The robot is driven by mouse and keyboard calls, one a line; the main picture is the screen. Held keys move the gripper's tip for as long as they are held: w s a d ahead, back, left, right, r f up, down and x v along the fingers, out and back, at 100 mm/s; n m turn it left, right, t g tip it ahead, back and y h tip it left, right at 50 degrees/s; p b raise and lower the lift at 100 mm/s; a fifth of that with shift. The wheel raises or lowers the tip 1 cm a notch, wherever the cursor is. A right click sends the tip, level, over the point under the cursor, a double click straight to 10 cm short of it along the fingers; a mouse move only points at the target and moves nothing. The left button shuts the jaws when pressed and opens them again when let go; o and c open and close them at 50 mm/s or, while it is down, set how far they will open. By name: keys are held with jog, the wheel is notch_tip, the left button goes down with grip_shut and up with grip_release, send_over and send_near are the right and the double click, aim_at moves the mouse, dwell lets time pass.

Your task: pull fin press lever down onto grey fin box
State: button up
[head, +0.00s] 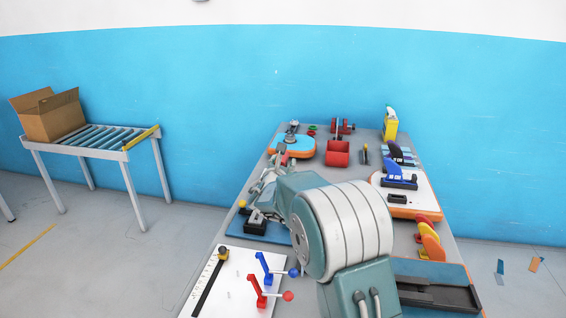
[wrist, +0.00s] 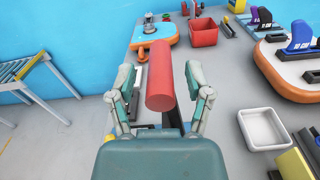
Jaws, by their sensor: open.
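The fin press lever shows as a thick red cylindrical handle (wrist: 160,88) in the wrist view, pointing toward the camera. My gripper (wrist: 160,72) is open, with one finger on each side of the handle. Gaps show between the fingers and the handle, so I see no grip on it. In the head view my gripper (head: 268,174) is over the left side of the table, above a blue base plate (head: 270,234) with a dark block on it. My arm hides most of the press there. I cannot make out the grey fin box; the handle and gripper cover that area.
A white board with blue and red toggle clamps (head: 266,283) is at the near left. A red bin (head: 337,153) stands farther back. A white tray (wrist: 263,128) is to the right in the wrist view. A board with a blue fin (head: 399,172) is at the right.

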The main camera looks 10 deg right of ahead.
jog(key=shift+a, duration=0.15)
grip_shut()
